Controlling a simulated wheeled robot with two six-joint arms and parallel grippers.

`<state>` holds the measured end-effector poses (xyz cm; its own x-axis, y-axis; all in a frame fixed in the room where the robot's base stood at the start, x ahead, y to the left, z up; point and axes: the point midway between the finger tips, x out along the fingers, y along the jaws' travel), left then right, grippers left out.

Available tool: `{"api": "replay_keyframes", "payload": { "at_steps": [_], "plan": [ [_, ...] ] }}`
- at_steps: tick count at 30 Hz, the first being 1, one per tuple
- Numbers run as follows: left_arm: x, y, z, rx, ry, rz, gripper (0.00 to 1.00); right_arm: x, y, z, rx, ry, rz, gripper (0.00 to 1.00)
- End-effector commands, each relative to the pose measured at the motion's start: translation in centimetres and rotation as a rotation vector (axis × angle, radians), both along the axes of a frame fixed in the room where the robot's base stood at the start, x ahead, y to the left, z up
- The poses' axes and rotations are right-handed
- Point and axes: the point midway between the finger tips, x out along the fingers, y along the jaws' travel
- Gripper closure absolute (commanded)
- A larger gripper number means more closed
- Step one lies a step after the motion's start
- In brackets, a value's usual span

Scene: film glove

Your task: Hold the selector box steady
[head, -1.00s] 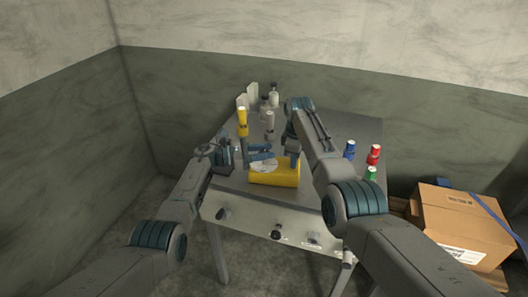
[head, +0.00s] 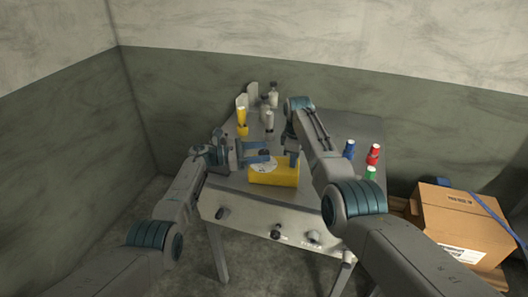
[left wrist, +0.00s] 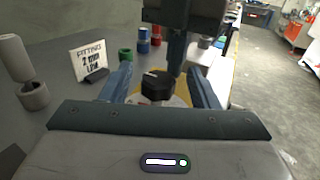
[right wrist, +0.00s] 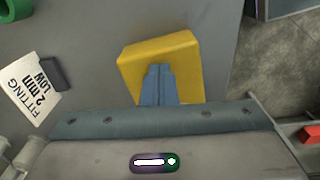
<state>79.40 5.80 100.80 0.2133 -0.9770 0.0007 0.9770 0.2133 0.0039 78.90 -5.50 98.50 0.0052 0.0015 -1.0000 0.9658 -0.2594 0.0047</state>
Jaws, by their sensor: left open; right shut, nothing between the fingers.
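The selector box is a yellow block (head: 285,176) near the table's front edge, with a pale round dial on top. In the left wrist view a black knob (left wrist: 156,86) stands on that dial. My left gripper (head: 268,152) is open at the box's back left. In its wrist view the two fingers (left wrist: 162,82) lie on either side of the knob, apart from it. My right gripper (head: 292,162) is shut and empty, pointing down at the box top. Its fingertips (right wrist: 160,68) overlap the yellow top (right wrist: 150,50); I cannot tell whether they touch.
Blue, red and green capped containers (head: 372,153) stand on the table's right side. A yellow tube (head: 242,118) and grey bottles (head: 269,118) stand behind. A "FITTING 2 mm LOW" card (left wrist: 90,58) stands nearby. A cardboard box (head: 455,222) is right of the table.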

Motion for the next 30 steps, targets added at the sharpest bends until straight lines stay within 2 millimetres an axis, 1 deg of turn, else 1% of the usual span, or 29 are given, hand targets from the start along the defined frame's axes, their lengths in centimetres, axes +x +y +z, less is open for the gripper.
{"api": "replay_keyframes", "payload": {
  "at_steps": [1,9,12,15,21,30],
  "plan": [
    [-0.2,1.0,-0.2,0.002,-0.002,0.002,0.45,-0.4,-0.1,-0.9,-0.001,0.014,0.001,1.00],
    [-1.6,6.7,0.0,0.002,-0.002,0.001,0.45,-0.4,-0.1,-0.9,-0.002,0.015,0.001,1.00],
    [-2.0,8.2,0.0,0.001,-0.002,0.001,0.45,-0.4,-0.1,-0.9,-0.002,0.014,0.000,1.00],
    [-2.3,9.4,0.0,0.001,-0.001,0.000,0.45,-0.4,-0.1,-0.9,-0.002,0.014,0.000,1.00],
    [-2.5,10.2,0.1,-0.001,-0.002,-0.001,0.45,-0.4,-0.1,-0.9,-0.002,0.015,0.000,1.00],
    [-2.5,10.1,0.1,-0.001,0.007,-0.001,0.45,-0.4,-0.1,-0.9,-0.002,0.014,0.000,1.00]
  ]
}}
